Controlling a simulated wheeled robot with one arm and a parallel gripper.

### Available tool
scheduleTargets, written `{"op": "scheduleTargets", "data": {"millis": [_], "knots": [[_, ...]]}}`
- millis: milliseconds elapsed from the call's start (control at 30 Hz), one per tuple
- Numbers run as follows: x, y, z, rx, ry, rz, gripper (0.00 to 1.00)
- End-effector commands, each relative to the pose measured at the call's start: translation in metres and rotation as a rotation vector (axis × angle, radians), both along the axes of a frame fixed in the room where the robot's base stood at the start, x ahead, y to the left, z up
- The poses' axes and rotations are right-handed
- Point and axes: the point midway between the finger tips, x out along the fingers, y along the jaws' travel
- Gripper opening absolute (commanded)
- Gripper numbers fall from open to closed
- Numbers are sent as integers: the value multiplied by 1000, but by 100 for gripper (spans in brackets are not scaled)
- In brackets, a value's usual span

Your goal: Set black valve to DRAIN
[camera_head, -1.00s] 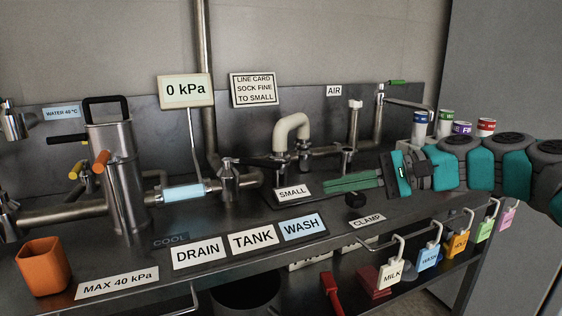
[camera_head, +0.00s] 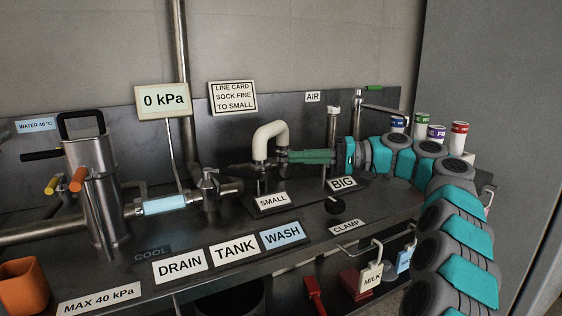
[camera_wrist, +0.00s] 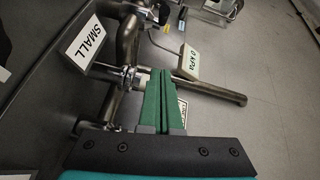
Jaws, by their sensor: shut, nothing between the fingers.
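The signs DRAIN (camera_head: 180,266), TANK (camera_head: 235,248) and WASH (camera_head: 282,235) lie in a row on the bench front in the head view. Behind them stands a metal valve body (camera_head: 209,186) in the pipe line. A dark lever (camera_head: 240,166) shows to its right, towards the base of the cream hose; its exact pointing is hard to tell. My gripper (camera_head: 282,157) is shut and empty, its green fingers pointing left beside the hose, close to the lever's right end. Contact cannot be told. In the wrist view the shut fingers (camera_wrist: 161,75) are in front of metal pipework.
The cream bent hose (camera_head: 271,137) rises by my fingertips. A steel canister (camera_head: 92,190) and an orange cup (camera_head: 23,286) stand left. The gauge sign reads 0 kPa (camera_head: 163,101).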

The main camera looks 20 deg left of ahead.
Motion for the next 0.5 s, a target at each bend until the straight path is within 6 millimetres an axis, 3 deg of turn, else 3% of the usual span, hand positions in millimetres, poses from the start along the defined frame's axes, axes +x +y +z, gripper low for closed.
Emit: {"op": "scheduleTargets", "data": {"millis": [500], "knots": [[-32,89,-4,-1,3,5,0]]}}
